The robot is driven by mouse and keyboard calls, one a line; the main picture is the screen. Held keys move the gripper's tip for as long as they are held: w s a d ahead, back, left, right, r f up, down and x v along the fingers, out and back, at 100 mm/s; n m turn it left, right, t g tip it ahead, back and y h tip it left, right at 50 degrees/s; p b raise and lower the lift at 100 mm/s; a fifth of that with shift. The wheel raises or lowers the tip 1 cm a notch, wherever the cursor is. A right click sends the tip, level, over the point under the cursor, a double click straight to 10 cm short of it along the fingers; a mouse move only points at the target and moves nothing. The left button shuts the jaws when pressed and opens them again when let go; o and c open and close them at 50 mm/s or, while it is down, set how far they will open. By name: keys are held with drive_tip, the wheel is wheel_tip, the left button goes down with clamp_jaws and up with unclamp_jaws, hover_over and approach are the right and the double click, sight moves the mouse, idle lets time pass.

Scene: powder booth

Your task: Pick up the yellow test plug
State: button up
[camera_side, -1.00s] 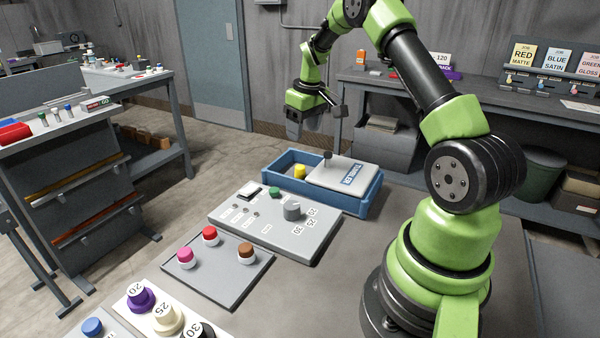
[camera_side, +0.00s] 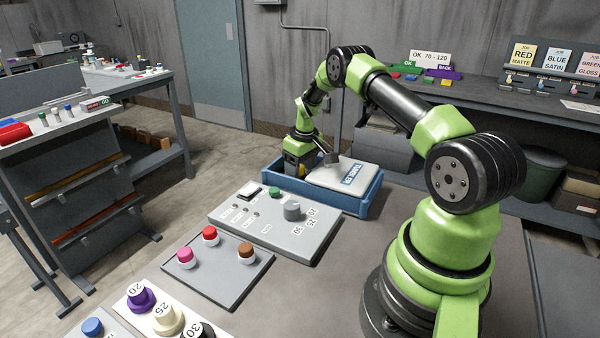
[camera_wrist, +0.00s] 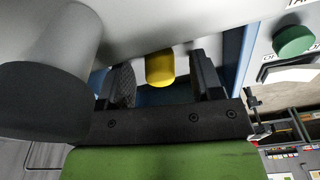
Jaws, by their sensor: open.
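The yellow test plug (camera_wrist: 159,68) shows in the wrist view between the two dark fingers of my gripper (camera_wrist: 163,80), which is open. In the side view my gripper (camera_side: 297,172) is lowered at the left part of the blue box (camera_side: 351,207), where it hides most of the plug. A bit of yellow shows beside the fingers there. I cannot tell whether a finger touches the plug. A grey lid (camera_side: 343,174) with a label and a dark knob covers the right part of the box.
The grey control panel (camera_side: 270,228), with a green button (camera_side: 274,192) and a grey knob (camera_side: 292,210), stands just in front of the box. A grey plate (camera_side: 222,280) with pink, red and brown plugs lies nearer the camera. The lid's knob (camera_wrist: 48,85) is close to my gripper.

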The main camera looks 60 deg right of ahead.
drive_tip(key=c, duration=1)
